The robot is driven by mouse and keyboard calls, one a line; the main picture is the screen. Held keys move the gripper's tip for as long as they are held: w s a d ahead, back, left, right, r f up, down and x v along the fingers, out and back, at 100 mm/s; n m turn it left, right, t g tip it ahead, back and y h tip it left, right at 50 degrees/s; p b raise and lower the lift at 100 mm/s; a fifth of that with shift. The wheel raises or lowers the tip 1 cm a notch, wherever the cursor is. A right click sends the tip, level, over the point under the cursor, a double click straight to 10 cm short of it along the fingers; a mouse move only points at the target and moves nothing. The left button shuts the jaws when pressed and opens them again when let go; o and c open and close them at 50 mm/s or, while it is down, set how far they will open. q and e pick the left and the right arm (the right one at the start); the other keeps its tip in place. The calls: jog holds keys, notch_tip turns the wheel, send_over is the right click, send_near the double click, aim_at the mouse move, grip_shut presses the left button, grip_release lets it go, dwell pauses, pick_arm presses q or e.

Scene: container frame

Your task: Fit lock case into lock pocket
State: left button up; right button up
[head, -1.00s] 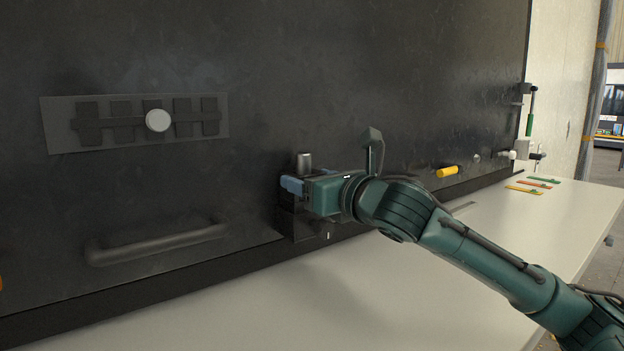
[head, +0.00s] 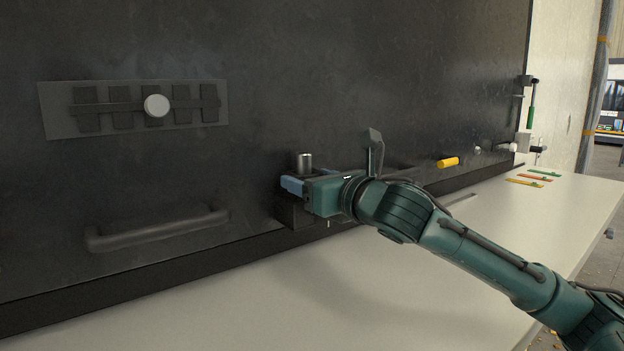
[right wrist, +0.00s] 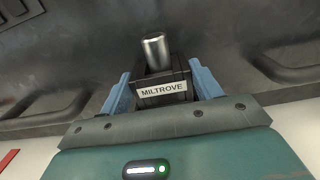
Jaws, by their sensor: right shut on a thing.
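The lock case (right wrist: 163,92) is a dark box with a white label reading MILTROVE. A short silvery cylinder (head: 304,162) stands upright at it, also visible in the right wrist view (right wrist: 157,50). My right gripper (head: 293,185) is shut on the case, with its blue fingers on either side. It is close to the dark upright panel, above its lower edge. A dark block (head: 296,212) shows below the fingers; I cannot tell whether it is the case's lower part or the lock pocket. How deep the case sits is hidden. My left gripper is not in view.
The dark panel (head: 330,80) carries a slotted plate (head: 60,112) with a white knob (head: 156,105) and a bar handle (head: 160,231). A yellow cylinder (head: 448,162) sticks out at right. The pale tabletop (head: 250,300) is clear in front; thin coloured pieces (head: 525,182) lie far right.

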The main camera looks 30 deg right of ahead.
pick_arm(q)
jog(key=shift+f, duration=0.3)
pick_arm(e)
jog(key=shift+f, duration=0.4)
jog(key=o, duration=1.4)
jog(key=shift+c, duration=0.2)
jog(key=shift+f, duration=0.2)
pick_arm(q)
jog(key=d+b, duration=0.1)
jog(key=b, duration=0.1)
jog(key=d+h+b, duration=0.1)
jog(key=b, duration=0.2)
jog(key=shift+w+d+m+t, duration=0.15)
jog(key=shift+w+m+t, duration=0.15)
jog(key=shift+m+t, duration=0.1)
pick_arm(e)
jog(key=s+d, duration=0.1)
jog(key=s, duration=1.2)
jog(key=shift+d+r, duration=0.15)
jog(key=shift+d, duration=0.25)
